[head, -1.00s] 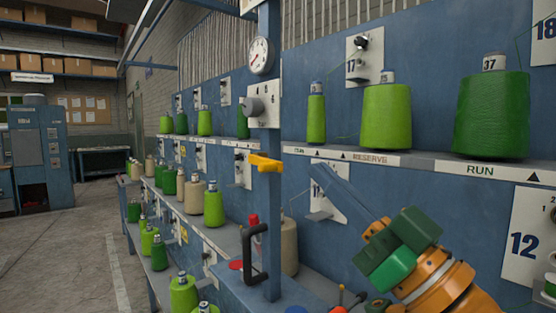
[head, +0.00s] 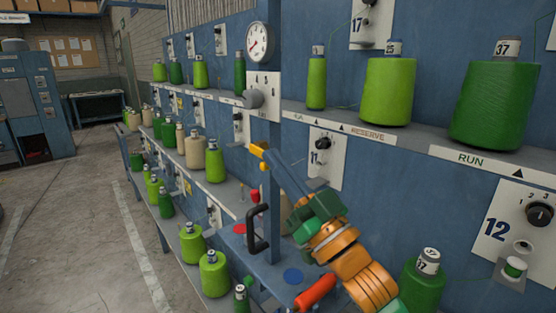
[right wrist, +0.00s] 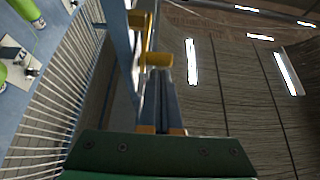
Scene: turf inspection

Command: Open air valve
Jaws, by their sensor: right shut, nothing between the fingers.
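The yellow valve lever (head: 257,148) sits on the blue post, below a plate with a grey knob (head: 254,98). A round white pressure gauge (head: 257,42) is above it. My right gripper (head: 267,155) has its long blue fingers shut and empty, with the tips right at the lever, covering part of it. In the right wrist view the yellow lever (right wrist: 156,59) lies just beyond or against the tips of the fingers (right wrist: 168,78). I cannot tell whether they touch. How far the lever is turned is unclear. My left gripper is not in view.
A shelf edge with green yarn cones (head: 388,92) runs along the right. A black handle (head: 256,230) stands out below the lever, near a blue surface with a red-orange handle (head: 315,292). A knob panel (head: 520,225) is at far right. The floor (head: 80,220) at left is clear.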

